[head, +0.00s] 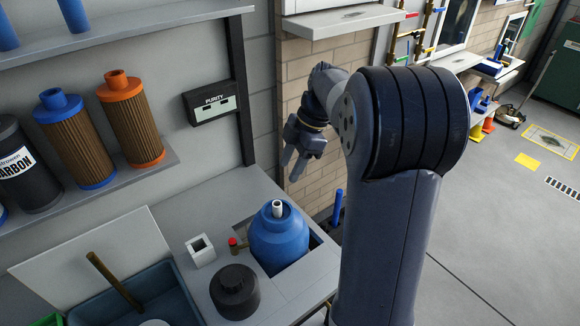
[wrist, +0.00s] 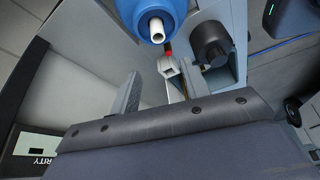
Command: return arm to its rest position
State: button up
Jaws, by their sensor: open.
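My gripper (head: 291,165) is raised in the air at the back edge of the counter, to the right of the purity box. Its two fingers are apart and nothing is between them. In the wrist view my gripper (wrist: 155,88) also shows as two separated fingers with open space between. My arm is bent over, its large upper joint filling the centre of the head view. A blue vessel (head: 279,240) with a white tube (head: 278,208) in its top stands in the counter cutout, below the gripper and apart from it.
A black lidded pot (head: 235,290), a white square holder (head: 201,250) and a red-knobbed valve (head: 234,243) are near the vessel. Orange (head: 132,118) and blue-capped (head: 75,138) filters stand on the left shelf. The purity box (head: 210,103) is on the wall. Open floor (head: 500,220) lies right.

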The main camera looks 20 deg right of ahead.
aim_at(275, 204)
jog(key=shift+f, duration=0.15)
jog(key=x, duration=1.2)
jog(key=shift+f, duration=0.3)
jog(key=shift+f+b, duration=0.3)
jog(key=shift+b, duration=0.2)
jog(key=shift+r+p, duration=0.3)
jog(key=shift+f, duration=0.15)
